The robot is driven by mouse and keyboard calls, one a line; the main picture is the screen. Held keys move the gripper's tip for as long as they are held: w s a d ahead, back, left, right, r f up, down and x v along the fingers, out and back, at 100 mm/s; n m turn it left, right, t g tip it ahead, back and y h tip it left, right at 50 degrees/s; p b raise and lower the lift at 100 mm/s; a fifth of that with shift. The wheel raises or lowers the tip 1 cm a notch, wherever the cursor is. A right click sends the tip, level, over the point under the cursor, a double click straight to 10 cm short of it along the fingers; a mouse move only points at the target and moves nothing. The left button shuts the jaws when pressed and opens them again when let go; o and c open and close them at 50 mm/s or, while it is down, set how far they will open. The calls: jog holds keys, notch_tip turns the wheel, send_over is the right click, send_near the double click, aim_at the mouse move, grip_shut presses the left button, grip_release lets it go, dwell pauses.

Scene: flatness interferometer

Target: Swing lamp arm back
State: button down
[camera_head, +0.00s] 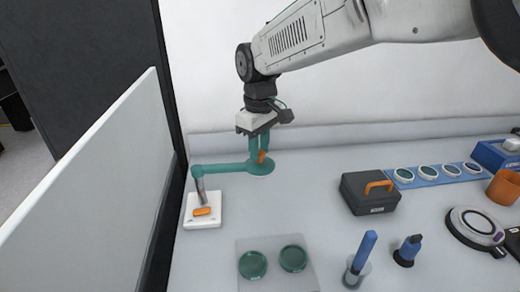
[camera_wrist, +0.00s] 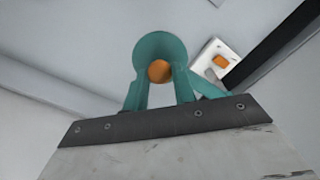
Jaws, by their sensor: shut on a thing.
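The lamp arm (camera_head: 222,168) is a teal bar on a grey post above a white square base (camera_head: 203,220) with an orange block on it. The arm reaches to the right from the post and ends in a round teal head (camera_head: 262,168) with an orange knob (camera_head: 262,157). My gripper (camera_head: 260,152) comes down from above with its teal fingers shut on the orange knob. In the wrist view the knob (camera_wrist: 160,71) sits between the fingertips, against the round head (camera_wrist: 160,50). The white base also shows at the upper right of the wrist view (camera_wrist: 207,52).
A black case (camera_head: 362,200) with an orange handle stands right of the lamp, before a blue strip of round discs (camera_head: 428,176). A pale plate (camera_head: 275,282) with two green discs lies in front. A low white partition (camera_head: 90,190) borders the left. The bench behind the head is clear.

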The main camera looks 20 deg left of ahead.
jog(key=shift+a+r, duration=0.1)
dwell(0.3)
jog(key=c, duration=1.1)
grip_release()
jog(key=shift+c, duration=0.2)
jog(key=shift+w, duration=0.1)
notch_tip(320, 180, up, 8)
jog(key=shift+f, duration=0.15)
